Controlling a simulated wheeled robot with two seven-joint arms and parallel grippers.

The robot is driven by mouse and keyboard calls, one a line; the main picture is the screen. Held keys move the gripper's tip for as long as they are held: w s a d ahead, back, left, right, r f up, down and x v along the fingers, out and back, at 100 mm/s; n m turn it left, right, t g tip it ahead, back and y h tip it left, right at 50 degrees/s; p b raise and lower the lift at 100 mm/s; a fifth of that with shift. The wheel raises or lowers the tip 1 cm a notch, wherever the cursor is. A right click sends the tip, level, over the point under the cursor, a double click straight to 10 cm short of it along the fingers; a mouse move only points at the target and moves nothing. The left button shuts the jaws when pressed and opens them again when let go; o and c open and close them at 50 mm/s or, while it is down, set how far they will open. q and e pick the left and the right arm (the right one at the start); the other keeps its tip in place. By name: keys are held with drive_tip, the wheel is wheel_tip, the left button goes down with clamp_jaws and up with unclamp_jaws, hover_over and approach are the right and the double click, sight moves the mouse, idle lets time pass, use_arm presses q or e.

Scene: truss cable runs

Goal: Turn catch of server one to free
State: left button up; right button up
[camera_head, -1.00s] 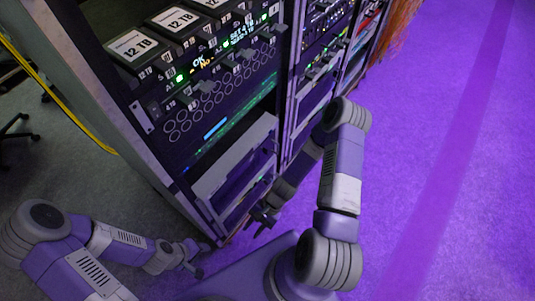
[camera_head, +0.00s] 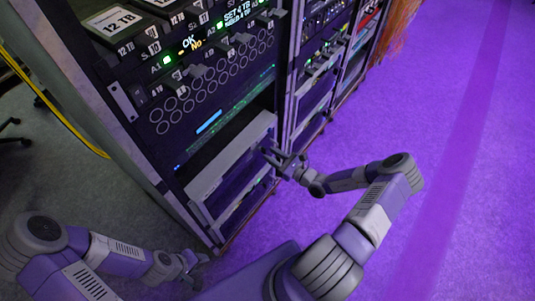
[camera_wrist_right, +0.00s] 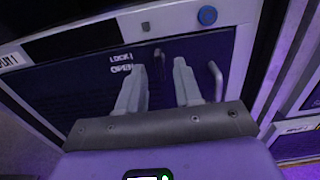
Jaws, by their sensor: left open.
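In the right wrist view a dark server front carries the words LOCK and OPEN. A small grey catch (camera_wrist_right: 158,56) sits just right of the words. A curved handle (camera_wrist_right: 215,80) stands further right. My right gripper (camera_wrist_right: 158,75) is open and empty, its fingers apart in front of this panel, with the catch showing between them. In the head view my right gripper (camera_head: 277,157) is beside the grey-framed lower unit (camera_head: 232,150) of the near rack. I cannot tell if it touches. My left gripper (camera_head: 198,268) is open, low near the rack's foot.
Drive bays with 12 TB labels (camera_head: 115,22) and a lit display fill the rack's upper part. A round blue button (camera_wrist_right: 207,15) is above the panel. A yellow cable (camera_head: 62,118) hangs at left. The purple floor (camera_head: 455,190) at right is clear.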

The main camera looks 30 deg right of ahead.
drive_tip(key=x, duration=0.2)
drive_tip(key=shift+w+a, duration=0.1)
drive_tip(key=shift+w, duration=0.2)
clamp_jaws()
